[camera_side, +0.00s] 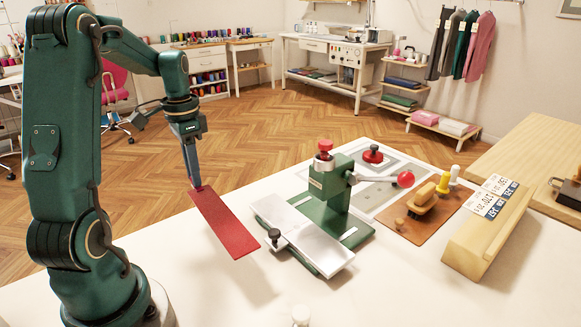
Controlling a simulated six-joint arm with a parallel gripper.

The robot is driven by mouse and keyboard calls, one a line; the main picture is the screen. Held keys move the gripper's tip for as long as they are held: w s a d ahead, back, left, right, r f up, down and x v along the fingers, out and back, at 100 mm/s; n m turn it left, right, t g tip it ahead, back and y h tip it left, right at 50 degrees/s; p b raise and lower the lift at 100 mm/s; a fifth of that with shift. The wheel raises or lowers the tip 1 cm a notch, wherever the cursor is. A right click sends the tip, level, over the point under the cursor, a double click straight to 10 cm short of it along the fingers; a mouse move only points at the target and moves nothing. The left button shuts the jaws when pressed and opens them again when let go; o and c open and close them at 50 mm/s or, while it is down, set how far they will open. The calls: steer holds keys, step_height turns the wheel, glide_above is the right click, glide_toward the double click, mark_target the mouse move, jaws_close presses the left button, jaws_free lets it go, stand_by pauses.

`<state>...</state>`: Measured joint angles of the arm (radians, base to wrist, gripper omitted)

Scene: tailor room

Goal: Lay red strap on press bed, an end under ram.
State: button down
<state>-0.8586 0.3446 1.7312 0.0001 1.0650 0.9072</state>
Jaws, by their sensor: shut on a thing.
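The red strap (226,226) is a flat, straight strip. My gripper (195,187) is shut on its far upper end, and the strap slants down to the right, above the white table. Its lower end is left of the press, apart from it. The green press (330,187) stands upright on the table with a red knob on top and a lever with a red ball. Its silver press bed (325,254) runs out at the front, with a black knob at its left. The ram is hidden or too small to tell apart from the press head.
A grey-framed mat (382,205) lies behind the press with a black and red round piece (373,154) on it. A brown board (430,222) holds wooden tools at the right. A long wooden block (490,235) with number cards stands further right. The table's front left is clear.

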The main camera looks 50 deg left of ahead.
steer(key=r, duration=0.3)
steer(key=shift+w+a+n, duration=0.3)
steer(key=shift+w+n, duration=0.05)
steer(key=shift+n, duration=0.05)
steer(key=w+a, duration=0.2)
steer(key=w, duration=0.6)
steer(key=shift+w+d+f, duration=0.3)
steer(key=shift+w+f, duration=0.35)
steer(key=shift+f, duration=0.55)
steer(key=shift+w+d+f, duration=0.3)
steer(key=shift+w+f, duration=0.35)
steer(key=shift+f, duration=0.6)
steer(key=shift+w+d+f, duration=0.3)
steer(key=shift+w+f, duration=0.35)
steer(key=shift+f, duration=1.05)
steer(key=c, duration=0.7)
jaws_free()
